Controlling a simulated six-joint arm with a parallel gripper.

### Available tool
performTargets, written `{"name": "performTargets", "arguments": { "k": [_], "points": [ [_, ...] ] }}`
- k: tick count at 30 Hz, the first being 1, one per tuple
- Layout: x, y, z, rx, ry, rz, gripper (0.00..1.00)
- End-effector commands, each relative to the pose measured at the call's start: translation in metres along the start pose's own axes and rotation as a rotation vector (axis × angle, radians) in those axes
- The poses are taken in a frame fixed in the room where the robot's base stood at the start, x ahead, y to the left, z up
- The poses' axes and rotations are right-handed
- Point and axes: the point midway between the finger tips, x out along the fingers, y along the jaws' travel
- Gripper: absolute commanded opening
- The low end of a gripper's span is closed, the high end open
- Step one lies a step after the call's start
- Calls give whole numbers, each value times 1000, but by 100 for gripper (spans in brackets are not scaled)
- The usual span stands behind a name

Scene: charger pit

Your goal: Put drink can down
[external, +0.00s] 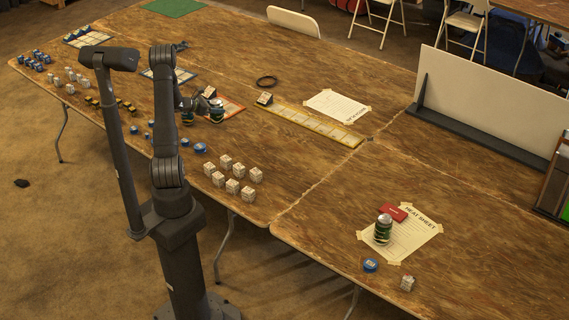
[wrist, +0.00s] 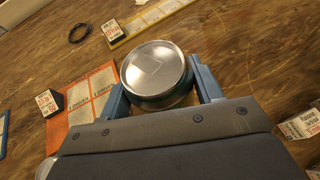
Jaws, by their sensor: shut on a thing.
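A drink can (wrist: 153,68) with a silver top is between the two blue fingers of my gripper (wrist: 160,88) in the wrist view. The fingers are shut on its sides. In the external view the can (external: 217,114) is dark with a green band and upright, over or on the orange mat (external: 236,105). The mat (wrist: 84,112) also shows left of the can in the wrist view. Whether the can's base touches is hidden.
A small box (wrist: 50,102) lies at the mat's corner. A yellow strip (external: 318,127), a dark ring (external: 267,81) and several white boxes (external: 232,186) are on the table. Another can (external: 384,230) stands on a paper sheet at right.

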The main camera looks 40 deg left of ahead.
Motion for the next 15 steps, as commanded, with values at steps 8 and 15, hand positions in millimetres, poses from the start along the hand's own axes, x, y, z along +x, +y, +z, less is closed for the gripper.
{"name": "performTargets", "arguments": {
  "k": [8, 15],
  "points": [
    [-10, 54, -43, -2, -2, 0, 25],
    [-12, 68, -56, 0, -1, -1, 25]
  ]
}}
